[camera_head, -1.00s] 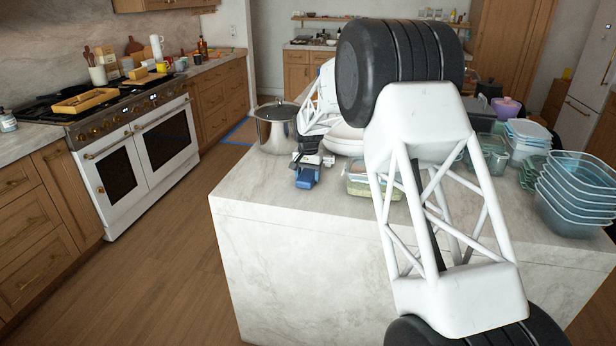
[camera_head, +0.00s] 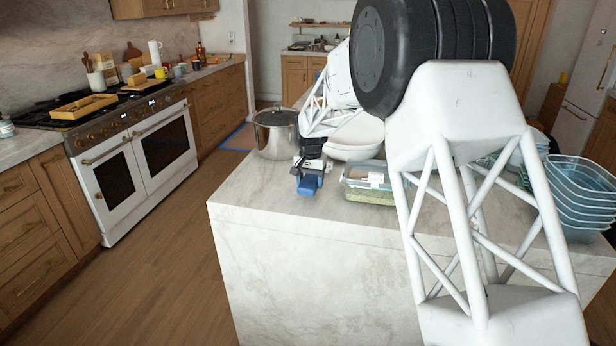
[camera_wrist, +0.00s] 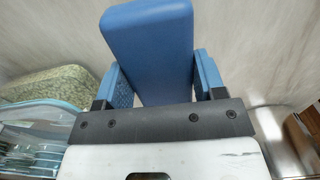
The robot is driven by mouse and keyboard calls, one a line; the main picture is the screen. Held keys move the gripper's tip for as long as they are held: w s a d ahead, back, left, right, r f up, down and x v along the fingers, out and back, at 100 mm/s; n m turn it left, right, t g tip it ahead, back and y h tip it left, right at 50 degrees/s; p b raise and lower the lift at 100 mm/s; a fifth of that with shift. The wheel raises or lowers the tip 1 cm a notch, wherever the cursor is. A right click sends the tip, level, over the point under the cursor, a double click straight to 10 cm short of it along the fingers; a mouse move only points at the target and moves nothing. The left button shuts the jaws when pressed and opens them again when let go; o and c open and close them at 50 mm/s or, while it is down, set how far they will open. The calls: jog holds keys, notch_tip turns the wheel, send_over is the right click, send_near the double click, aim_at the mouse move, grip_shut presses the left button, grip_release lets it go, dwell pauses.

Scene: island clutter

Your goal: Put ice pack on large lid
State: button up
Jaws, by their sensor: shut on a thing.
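My gripper (camera_head: 309,176) is low over the near left part of the island top, in front of the pot. It is shut on the ice pack (camera_head: 308,187), a smooth blue block. In the wrist view the ice pack (camera_wrist: 150,45) sits between the two blue finger pads and sticks out past them. Whether it touches the counter is unclear.
White dishes (camera_head: 352,140) are behind. Stacked blue-rimmed containers (camera_head: 580,195) stand at the right. The island's front left corner (camera_head: 235,195) is bare.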

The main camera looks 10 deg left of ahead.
jog(key=shift+s+d+r, duration=0.15)
jog(key=shift+s+d, duration=0.5)
jog(key=shift+s, duration=0.75)
jog(key=shift+s+d+r, duration=0.2)
jog(key=shift+s+d, duration=0.4)
jog(key=shift+s, duration=0.75)
jog(key=shift+s+d+r, duration=0.15)
jog(key=shift+s+d, duration=0.5)
jog(key=shift+s, duration=0.75)
jog(key=shift+r, duration=0.1)
